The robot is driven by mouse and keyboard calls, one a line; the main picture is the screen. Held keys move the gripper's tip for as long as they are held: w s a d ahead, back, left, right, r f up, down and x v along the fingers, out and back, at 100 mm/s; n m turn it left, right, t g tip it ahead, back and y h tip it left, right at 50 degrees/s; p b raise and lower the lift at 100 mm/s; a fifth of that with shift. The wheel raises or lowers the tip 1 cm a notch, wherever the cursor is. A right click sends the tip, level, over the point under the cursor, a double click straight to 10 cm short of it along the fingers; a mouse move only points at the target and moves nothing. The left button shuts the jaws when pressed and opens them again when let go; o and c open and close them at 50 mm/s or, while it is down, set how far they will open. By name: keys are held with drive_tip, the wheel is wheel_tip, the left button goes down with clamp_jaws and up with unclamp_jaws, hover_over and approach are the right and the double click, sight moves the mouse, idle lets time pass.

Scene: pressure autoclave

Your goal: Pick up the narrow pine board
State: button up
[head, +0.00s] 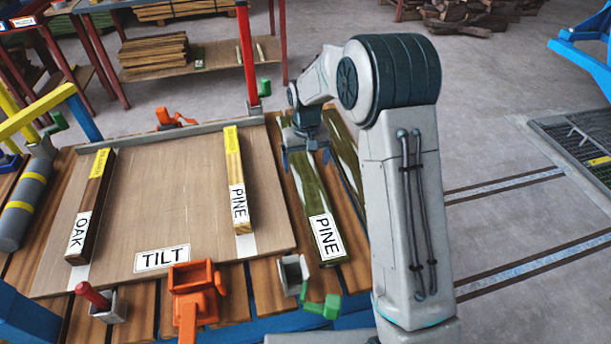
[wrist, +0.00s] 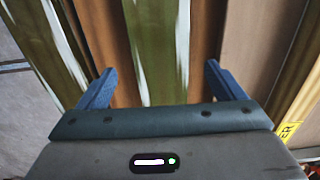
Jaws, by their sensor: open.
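A green-streaked board labelled PINE (head: 320,222) lies flat on the slatted bench, just right of the tilt panel. It also shows in the wrist view (wrist: 157,35), running between my fingers. A yellow-tagged board, also labelled PINE (head: 236,178), lies on the panel and looks slimmer. Its edge shows at the right of the wrist view (wrist: 301,92). My gripper (head: 306,158) is open and empty, pointing down over the green-streaked board's far half. In the wrist view, its fingers (wrist: 160,68) are on either side of that board. I cannot tell their height above it.
A similar green-streaked board (head: 347,160) lies close on the right, partly behind my arm. The TILT panel (head: 160,200) carries an OAK board (head: 90,210) at its left. A red post (head: 246,60) stands behind. An orange clamp (head: 195,285) is in front.

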sight(305, 172)
wheel_tip(305, 172, down, 4)
drive_tip(key=shift+w+a+r, duration=0.1)
drive_tip(key=shift+w+r, duration=0.05)
drive_tip(key=shift+r, duration=0.15)
drive_tip(key=c, duration=1.4)
